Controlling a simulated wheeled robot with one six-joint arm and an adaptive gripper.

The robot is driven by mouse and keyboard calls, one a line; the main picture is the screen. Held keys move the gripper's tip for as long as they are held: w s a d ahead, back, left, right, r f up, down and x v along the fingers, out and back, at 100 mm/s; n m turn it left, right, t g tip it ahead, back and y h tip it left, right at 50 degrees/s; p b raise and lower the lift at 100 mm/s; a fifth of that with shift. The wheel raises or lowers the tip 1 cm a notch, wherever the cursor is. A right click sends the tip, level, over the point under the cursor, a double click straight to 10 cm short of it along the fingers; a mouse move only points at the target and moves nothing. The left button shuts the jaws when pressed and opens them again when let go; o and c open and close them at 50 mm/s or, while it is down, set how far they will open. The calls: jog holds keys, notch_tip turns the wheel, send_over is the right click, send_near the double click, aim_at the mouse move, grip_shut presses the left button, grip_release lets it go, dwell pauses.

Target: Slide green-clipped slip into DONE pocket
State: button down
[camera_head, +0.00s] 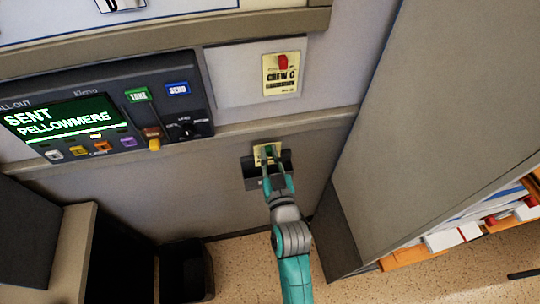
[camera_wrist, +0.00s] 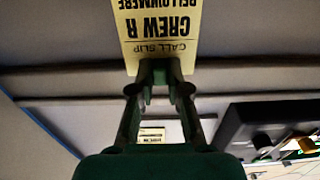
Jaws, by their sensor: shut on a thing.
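A pale yellow slip (camera_head: 259,154) with a green clip (camera_head: 268,151) is at the end of my teal gripper (camera_head: 276,168) in the head view. In the wrist view the slip (camera_wrist: 158,32) shows upside down and reads "CALL SLIP CREW R PELLOWMERE". No DONE lettering is readable.
A red-clipped "CREW C" slip (camera_head: 281,80) hangs on the white panel above. The console (camera_head: 110,105) at left shows "SENT PELLOWMERE". A wall ledge (camera_head: 240,129) runs above the pocket. A tall grey cabinet side (camera_head: 430,120) stands close on the right. A dark bin (camera_head: 187,270) stands below left.

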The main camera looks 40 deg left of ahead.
dwell(0.6)
notch_tip(320, 180, down, 9)
jog(key=shift+r, duration=0.2)
dwell(2.0)
dwell(0.4)
jog(key=c, duration=1.1)
grip_release()
jog(key=shift+o, duration=0.2)
jog(key=shift+s+d, duration=0.1)
